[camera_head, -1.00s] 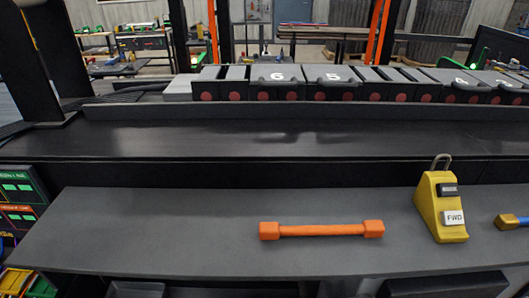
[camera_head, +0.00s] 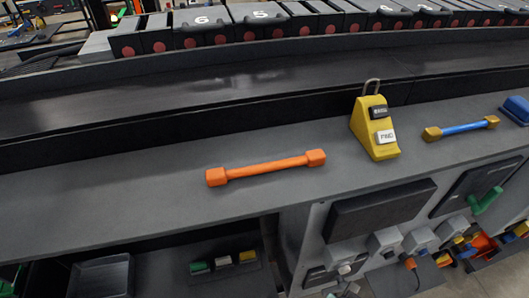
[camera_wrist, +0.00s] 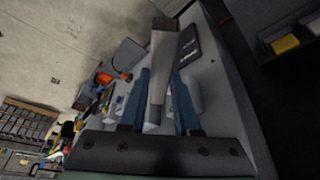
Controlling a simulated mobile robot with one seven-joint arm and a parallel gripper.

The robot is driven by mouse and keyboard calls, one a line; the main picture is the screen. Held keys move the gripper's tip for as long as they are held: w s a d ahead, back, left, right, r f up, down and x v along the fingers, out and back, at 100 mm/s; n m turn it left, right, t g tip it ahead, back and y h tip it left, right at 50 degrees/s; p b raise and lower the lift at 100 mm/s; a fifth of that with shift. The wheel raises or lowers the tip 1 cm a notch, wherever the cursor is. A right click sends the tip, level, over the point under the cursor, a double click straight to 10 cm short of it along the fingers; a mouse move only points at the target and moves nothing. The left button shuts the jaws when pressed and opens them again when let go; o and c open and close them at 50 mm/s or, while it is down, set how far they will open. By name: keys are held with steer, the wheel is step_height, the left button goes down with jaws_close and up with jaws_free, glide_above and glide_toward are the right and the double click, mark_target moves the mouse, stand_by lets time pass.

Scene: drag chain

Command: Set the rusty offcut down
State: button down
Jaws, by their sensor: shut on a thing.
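In the wrist view a long narrow offcut (camera_wrist: 160,60), pale grey with a brownish far end, stands out between the two blue fingers of my gripper (camera_wrist: 159,88). The fingers are shut on it, one on each side. The gripper and the offcut do not show in the head view.
A grey shelf (camera_head: 120,210) holds an orange bar (camera_head: 266,168), a yellow block marked FWD (camera_head: 374,130), and a blue bar with yellow ends (camera_head: 462,128). Bare shelf lies left of the orange bar. Below are a dark tray (camera_head: 102,276) and a cabinet front with a green handle (camera_head: 486,201).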

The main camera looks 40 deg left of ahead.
steer(key=shift+w+d+r, duration=0.3)
steer(key=shift+w+r, duration=0.6)
steer(key=shift+w, duration=0.1)
steer(key=shift+w+d+r, duration=0.25)
steer(key=shift+w+r, duration=0.6)
steer(key=shift+w, duration=0.1)
steer(key=shift+w+d+r, duration=0.15)
steer(key=shift+w+r, duration=0.75)
steer(key=shift+r, duration=0.05)
steer(key=shift+w+d+r, duration=0.1)
steer(key=shift+w+r, duration=0.75)
steer(key=shift+r, duration=0.1)
steer(key=shift+w+r, duration=0.1)
steer(key=shift+r, duration=0.05)
steer(key=shift+s+d+f, duration=0.25)
steer(key=shift+f, duration=0.05)
